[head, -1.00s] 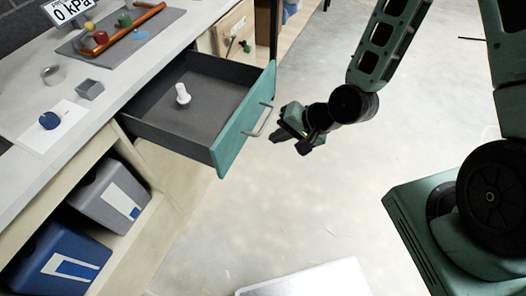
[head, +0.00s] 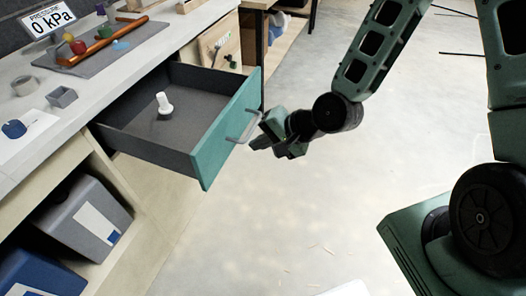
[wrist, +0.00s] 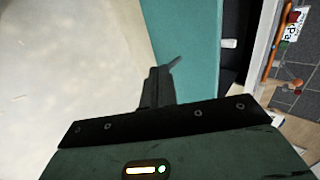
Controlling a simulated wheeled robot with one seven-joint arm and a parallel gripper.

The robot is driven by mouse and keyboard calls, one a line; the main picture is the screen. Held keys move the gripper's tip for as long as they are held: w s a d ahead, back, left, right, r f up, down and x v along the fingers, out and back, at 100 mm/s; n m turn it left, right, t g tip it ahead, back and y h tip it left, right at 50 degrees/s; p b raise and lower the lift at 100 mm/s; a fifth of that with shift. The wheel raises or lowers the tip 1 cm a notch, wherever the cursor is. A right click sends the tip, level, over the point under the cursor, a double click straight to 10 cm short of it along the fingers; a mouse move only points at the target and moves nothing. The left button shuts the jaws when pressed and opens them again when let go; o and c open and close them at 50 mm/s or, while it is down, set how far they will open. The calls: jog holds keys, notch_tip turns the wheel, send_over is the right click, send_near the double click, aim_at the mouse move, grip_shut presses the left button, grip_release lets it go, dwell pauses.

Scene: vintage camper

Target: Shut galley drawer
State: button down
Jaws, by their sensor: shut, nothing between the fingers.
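The galley drawer (head: 226,128) stands pulled well out of the counter. It has a teal front, a grey inside and a metal bar handle (head: 243,127). A small white object (head: 164,104) stands on the drawer floor. My gripper (head: 257,143) is shut and empty, just outside the drawer front by the handle. I cannot tell whether it touches the handle. In the wrist view, the dark fingers (wrist: 158,85) point at the teal front (wrist: 185,55), and part of the handle shows at their tips.
The counter (head: 75,112) holds a grey mat (head: 110,48) with an orange bar, a grey box (head: 62,96) and a pressure sign (head: 49,19). Grey (head: 85,215) and blue (head: 40,272) bins sit on the shelf below.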

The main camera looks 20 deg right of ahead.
aim_at(221, 151)
jog(key=b+x, duration=0.1)
jog(key=x, duration=0.1)
jog(key=r+b+x, duration=0.1)
jog(key=x, duration=0.2)
jog(key=a+b+x, duration=0.1)
jog(key=b+x, duration=0.1)
jog(key=x, duration=0.1)
jog(key=shift+w+a, duration=0.2)
jog(key=shift+w, duration=0.1)
jog(key=shift+w+a, duration=0.2)
jog(key=shift+a, duration=0.05)
